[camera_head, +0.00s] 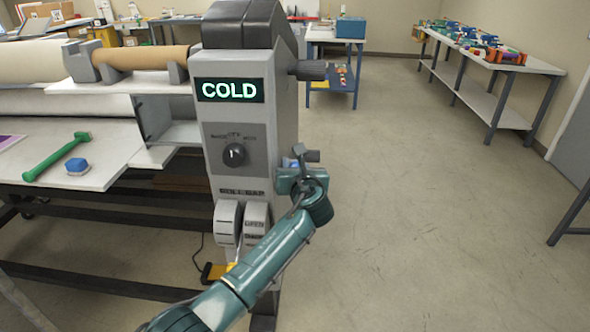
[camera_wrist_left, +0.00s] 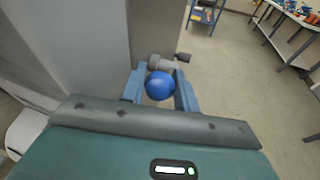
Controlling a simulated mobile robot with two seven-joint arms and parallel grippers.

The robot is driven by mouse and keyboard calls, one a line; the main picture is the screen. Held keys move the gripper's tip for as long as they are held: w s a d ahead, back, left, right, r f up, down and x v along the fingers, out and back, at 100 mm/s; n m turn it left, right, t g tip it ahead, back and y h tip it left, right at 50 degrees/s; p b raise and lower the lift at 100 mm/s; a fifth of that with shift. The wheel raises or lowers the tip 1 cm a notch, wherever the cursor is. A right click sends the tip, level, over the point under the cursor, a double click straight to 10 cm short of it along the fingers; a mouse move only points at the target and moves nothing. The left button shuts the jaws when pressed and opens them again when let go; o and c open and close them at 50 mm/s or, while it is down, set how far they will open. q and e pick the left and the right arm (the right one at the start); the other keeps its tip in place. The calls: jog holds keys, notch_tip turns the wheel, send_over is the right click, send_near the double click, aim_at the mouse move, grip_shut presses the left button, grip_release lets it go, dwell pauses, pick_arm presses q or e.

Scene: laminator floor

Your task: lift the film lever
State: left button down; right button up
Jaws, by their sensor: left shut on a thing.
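The laminator's grey control tower (camera_head: 226,130) stands in the middle of the head view, with a lit "COLD" display. The film lever's round blue knob (camera_wrist_left: 159,86) shows at the tower's right side in the left wrist view, with a grey pivot (camera_wrist_left: 163,62) just beyond it. My left gripper (camera_wrist_left: 159,78) is shut on the knob, one blue finger on each side. In the head view my left gripper (camera_head: 299,168) is beside the tower's right face, and my wrist hides most of the lever. My right gripper is not in view.
A dark knob (camera_head: 307,70) sticks out of the tower above my gripper. The floor (camera_head: 430,200) to the right is clear.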

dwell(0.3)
pick_arm(q)
jog(key=c, duration=1.3)
grip_release()
jog(key=shift+c, duration=0.2)
jog(key=shift+s+d+r, duration=0.1)
jog(key=shift+s+d, duration=0.1)
jog(key=shift+s, duration=0.4)
jog(key=v, duration=1.2)
jog(key=shift+b, duration=0.35)
